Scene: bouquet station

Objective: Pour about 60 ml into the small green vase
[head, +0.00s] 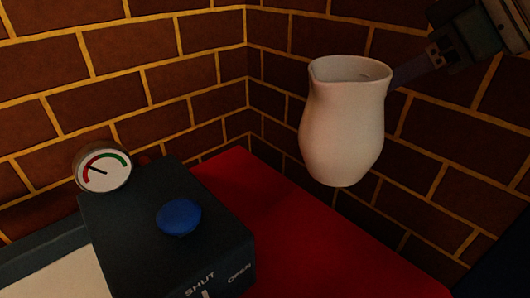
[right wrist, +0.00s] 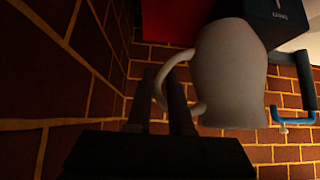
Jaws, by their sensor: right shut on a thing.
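A white pitcher (head: 343,130) hangs upright in the air over the red surface in the head view. My right gripper (head: 405,75) comes in from the upper right and is shut on the pitcher's handle side. In the right wrist view the pitcher (right wrist: 230,75) shows its looped handle, with the fingers of my right gripper (right wrist: 165,105) at the handle. I cannot tell how much liquid is inside. The small green vase is in neither view. My left gripper is not in view.
A dark box (head: 125,235) with a blue knob (head: 179,217), a dial gauge (head: 103,170) and SHUT/OPEN marks stands at the left. A red surface (head: 290,240) lies below the pitcher. Brick walls (head: 190,80) close in behind. A blue bent part (right wrist: 274,116) shows beside the pitcher.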

